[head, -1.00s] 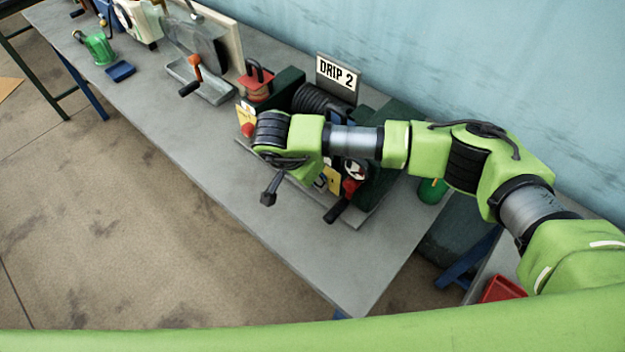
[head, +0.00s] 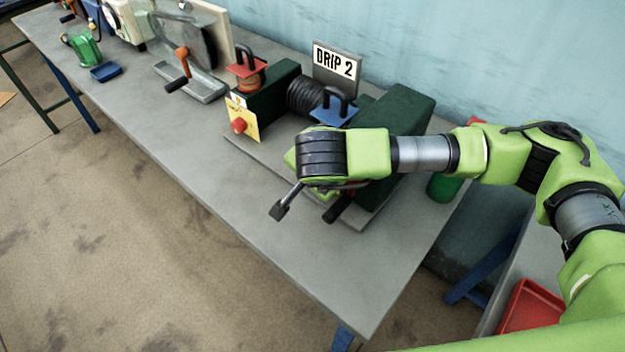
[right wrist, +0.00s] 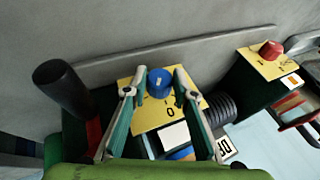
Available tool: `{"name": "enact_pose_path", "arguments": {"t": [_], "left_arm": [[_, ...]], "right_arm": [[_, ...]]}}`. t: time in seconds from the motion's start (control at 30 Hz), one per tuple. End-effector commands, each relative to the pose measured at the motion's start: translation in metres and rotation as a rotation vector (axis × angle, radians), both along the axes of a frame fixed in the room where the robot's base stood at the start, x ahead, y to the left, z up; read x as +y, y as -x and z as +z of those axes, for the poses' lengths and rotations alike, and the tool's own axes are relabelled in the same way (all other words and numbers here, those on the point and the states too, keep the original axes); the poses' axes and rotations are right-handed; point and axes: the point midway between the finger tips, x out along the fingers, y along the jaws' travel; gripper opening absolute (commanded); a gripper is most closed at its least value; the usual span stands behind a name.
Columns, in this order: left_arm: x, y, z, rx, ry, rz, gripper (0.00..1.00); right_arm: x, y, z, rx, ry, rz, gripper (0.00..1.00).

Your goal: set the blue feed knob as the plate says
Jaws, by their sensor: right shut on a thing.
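The blue feed knob (right wrist: 160,84) stands on a yellow dial plate (right wrist: 140,112) in the right wrist view. A "0" shows on the dial; its other marks are too small to read. My right gripper (right wrist: 153,79) is shut on the knob, a finger on each side. In the head view my wrist hides the knob and the fingers. The grey plate (head: 336,64) behind the machine reads "DRIP 2"; part of it shows upside down in the wrist view (right wrist: 227,149). My left gripper is not in view.
A black crank grip (right wrist: 62,86) stands beside the dial. A second yellow panel with a red knob (head: 239,126) is to the left. A blue cap with a handle (head: 335,108) is behind my wrist. The bench front (head: 240,215) is clear.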

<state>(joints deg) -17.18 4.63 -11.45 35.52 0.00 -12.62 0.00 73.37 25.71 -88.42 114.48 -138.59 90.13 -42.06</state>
Motion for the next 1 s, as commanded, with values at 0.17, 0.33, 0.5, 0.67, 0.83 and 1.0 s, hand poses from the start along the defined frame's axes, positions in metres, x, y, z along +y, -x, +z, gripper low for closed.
{"name": "enact_pose_path", "arguments": {"t": [0.17,0.33,0.5,0.67,0.83,1.0], "left_arm": [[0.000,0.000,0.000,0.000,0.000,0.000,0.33],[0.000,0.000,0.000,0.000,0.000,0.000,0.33],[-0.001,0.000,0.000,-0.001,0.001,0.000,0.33],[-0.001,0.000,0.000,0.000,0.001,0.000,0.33],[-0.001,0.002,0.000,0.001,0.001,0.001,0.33],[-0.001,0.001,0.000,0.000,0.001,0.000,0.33]], "right_arm": [[0.000,0.000,0.001,-0.001,0.000,0.000,0.04],[0.000,0.000,0.001,-0.001,0.001,0.000,0.31],[0.000,0.000,0.000,-0.001,0.001,0.000,0.42],[0.000,0.000,0.000,0.000,0.000,0.000,0.42],[0.000,0.004,0.008,-0.001,-0.001,0.000,0.42],[0.001,0.019,0.033,-0.004,-0.002,0.002,0.42]]}}
